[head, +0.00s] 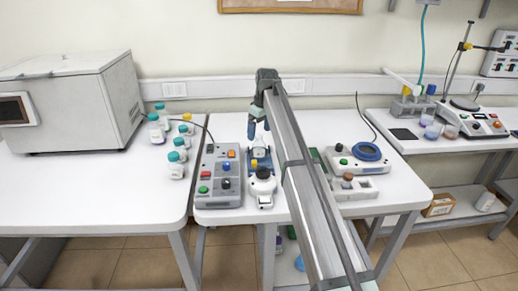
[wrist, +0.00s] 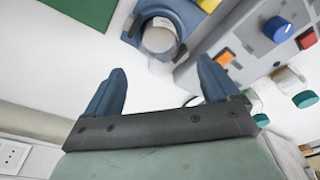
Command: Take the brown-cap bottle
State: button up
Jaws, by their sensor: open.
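The brown-cap bottle (head: 347,180) appears to be the small brown-topped item standing in a light grey tray (head: 365,188) on the middle table, right of my arm. It is small in the head view, and I do not make it out in the wrist view. My gripper (head: 259,128) is open and empty, raised over the back of the middle table, to the left of and behind that bottle. In the wrist view my gripper (wrist: 161,85) shows two blue fingers spread wide with nothing between them.
A blue-framed device (head: 260,160) stands below my gripper, with a grey control box (head: 220,175) to its left. Several teal-capped bottles (head: 176,165) stand on the left table beside a white chest (head: 70,100). A blue ring device (head: 367,151) sits behind the tray.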

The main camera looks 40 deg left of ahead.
aim_at(259, 135)
jog(key=shift+a+f, duration=0.15)
jog(key=shift+f, duration=1.1)
jog(key=shift+a+f, duration=0.15)
jog(key=shift+f, duration=1.1)
jog(key=c, duration=1.2)
jog(key=shift+r, duration=0.1)
jog(key=shift+c, duration=0.2)
